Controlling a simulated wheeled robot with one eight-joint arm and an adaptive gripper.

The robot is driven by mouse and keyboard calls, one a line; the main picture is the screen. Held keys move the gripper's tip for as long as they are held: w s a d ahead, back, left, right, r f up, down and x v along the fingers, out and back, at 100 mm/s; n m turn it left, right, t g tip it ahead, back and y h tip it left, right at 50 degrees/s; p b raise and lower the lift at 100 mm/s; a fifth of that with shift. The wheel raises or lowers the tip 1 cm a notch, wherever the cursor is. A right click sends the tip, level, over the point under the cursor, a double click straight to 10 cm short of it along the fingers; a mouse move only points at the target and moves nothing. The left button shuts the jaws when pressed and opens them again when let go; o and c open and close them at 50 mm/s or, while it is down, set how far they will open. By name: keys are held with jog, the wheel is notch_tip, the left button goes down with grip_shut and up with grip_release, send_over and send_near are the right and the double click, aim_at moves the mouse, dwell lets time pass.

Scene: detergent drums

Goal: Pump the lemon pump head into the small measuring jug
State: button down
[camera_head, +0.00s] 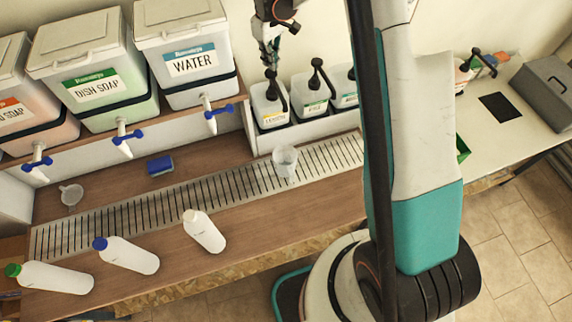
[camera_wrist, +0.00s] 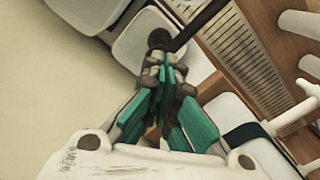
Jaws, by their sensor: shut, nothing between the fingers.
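The lemon bottle (camera_head: 266,112), white with a yellow label, stands on the raised ledge behind the drain grate. Its black pump head (camera_head: 271,76) is on top, with the spout bending down toward the front. My gripper (camera_head: 270,60) is shut and empty, pointing down just above this pump head; touching or apart, I cannot tell. In the wrist view the shut fingers (camera_wrist: 166,72) are close to the round black pump top (camera_wrist: 158,39). A small clear jug (camera_head: 286,164) stands upright on the grate, in front of the lemon bottle.
Two more pump bottles (camera_head: 313,95) stand right of the lemon one. Large labelled drums with blue taps (camera_head: 217,112) are at the left. A blue sponge (camera_head: 160,165), a clear funnel-like vessel (camera_head: 71,194) and white bottles (camera_head: 204,232) are on the counter.

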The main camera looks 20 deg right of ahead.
aim_at(271, 71)
jog(key=shift+f+b, duration=2.4)
jog(key=shift+f, duration=0.65)
jog(key=shift+r, duration=0.25)
jog(key=shift+r+p, duration=1.5)
jog(key=shift+r, duration=1.35)
jog(key=shift+f, duration=0.15)
